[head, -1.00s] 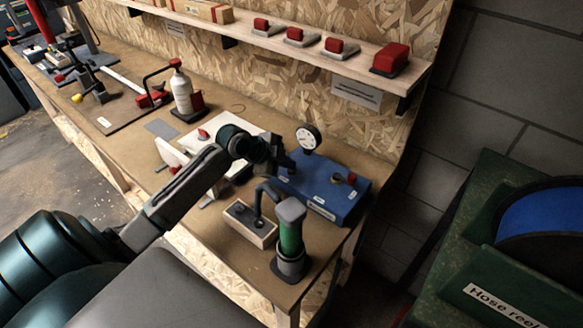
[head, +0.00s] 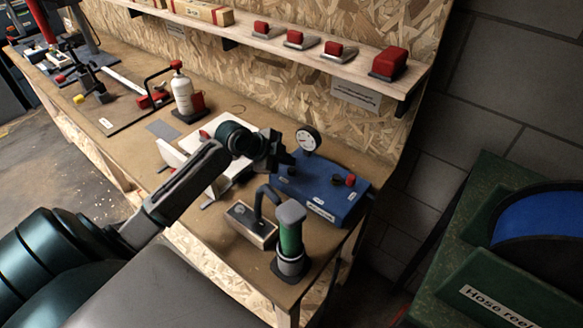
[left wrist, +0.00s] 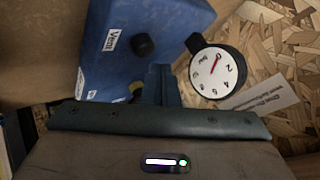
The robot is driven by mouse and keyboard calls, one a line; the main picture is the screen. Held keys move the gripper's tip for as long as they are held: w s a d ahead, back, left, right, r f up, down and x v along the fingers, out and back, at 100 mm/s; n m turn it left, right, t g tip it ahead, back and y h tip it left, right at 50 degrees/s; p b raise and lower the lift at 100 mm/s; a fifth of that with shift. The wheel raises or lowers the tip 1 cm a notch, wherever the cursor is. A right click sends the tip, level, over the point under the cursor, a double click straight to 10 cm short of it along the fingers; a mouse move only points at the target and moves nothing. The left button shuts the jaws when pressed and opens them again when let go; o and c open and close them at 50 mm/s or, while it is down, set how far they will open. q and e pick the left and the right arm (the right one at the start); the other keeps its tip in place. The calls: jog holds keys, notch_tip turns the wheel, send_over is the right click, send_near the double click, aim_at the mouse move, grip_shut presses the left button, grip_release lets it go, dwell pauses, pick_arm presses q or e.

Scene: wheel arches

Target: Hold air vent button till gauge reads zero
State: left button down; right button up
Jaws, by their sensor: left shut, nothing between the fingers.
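The blue box (head: 315,204) stands on the workbench in the head view, with a round white gauge (head: 308,140) at its back edge. My left gripper (head: 289,160) is shut and empty, over the left part of the box by the gauge. In the left wrist view the box (left wrist: 95,50) carries a "Vent" label and a black button (left wrist: 143,45) beyond my left fingertips (left wrist: 160,72). The gauge (left wrist: 215,72) has a red needle; its exact reading is too small to tell. A yellow part (left wrist: 135,91) is partly hidden by the fingers. I cannot tell whether they touch anything.
A red knob (head: 350,180) sits on the box's right part. A green cylinder (head: 290,235) and a small box (head: 250,222) stand in front. A shelf (head: 270,46) with red-topped items runs above. A hose reel (head: 545,225) is at right.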

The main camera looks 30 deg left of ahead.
aim_at(288, 171)
pick_arm(q)
notch_tip(288, 171, up, 5)
jog(key=p, duration=0.4)
dwell(0.7)
